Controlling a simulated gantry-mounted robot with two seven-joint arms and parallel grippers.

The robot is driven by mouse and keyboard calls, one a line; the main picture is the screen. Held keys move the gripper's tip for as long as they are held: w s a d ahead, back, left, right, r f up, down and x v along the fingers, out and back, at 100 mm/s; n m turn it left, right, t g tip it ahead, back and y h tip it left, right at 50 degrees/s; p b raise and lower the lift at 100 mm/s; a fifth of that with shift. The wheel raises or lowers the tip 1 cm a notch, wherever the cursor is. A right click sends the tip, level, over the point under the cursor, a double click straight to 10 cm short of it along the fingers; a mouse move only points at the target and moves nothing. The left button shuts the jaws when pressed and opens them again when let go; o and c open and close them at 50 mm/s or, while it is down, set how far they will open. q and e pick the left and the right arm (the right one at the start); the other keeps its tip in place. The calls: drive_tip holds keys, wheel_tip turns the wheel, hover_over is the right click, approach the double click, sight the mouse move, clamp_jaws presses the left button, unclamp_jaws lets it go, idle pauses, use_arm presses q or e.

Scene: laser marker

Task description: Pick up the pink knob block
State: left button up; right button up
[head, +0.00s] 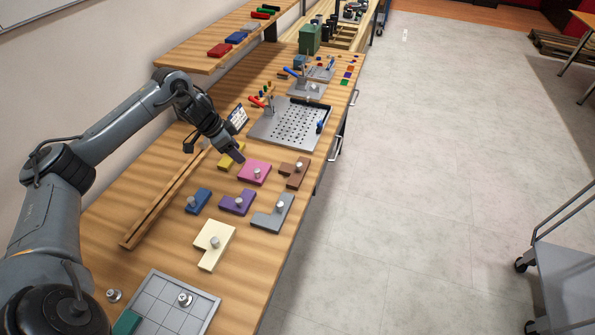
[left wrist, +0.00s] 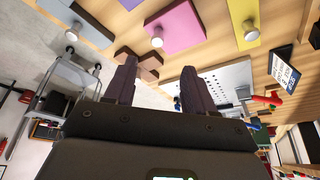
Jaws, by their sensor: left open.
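The pink knob block (head: 247,173) lies flat on the wooden bench, with a silver knob on its top. In the left wrist view the pink block (left wrist: 183,28) is near the top, its knob beyond the fingers. My left gripper (head: 236,157) hangs just behind and above the block in the head view. In the left wrist view its fingers (left wrist: 160,67) are apart with nothing between them. I see no contact with the block. My right gripper is not in view.
A yellow block (head: 228,161) lies behind the pink one, a brown block (head: 299,168) to its right, and purple (head: 230,205), blue (head: 204,195), grey (head: 267,219) and cream (head: 207,235) blocks nearer. A perforated plate (head: 270,125) lies beyond. A grid tray (head: 160,315) is at the near end.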

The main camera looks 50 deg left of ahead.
sight(256, 170)
use_arm(q)
drive_tip(key=shift+d+b+x, duration=0.15)
drive_tip(key=shift+b+x, duration=0.15)
drive_tip(key=shift+x, duration=2.4)
drive_tip(key=shift+d+b+x, duration=0.1)
drive_tip(key=shift+b+x, duration=0.15)
drive_tip(key=shift+x, duration=2.45)
drive_tip(key=shift+w+r, duration=0.1)
drive_tip(key=shift+w, duration=0.05)
clamp_jaws()
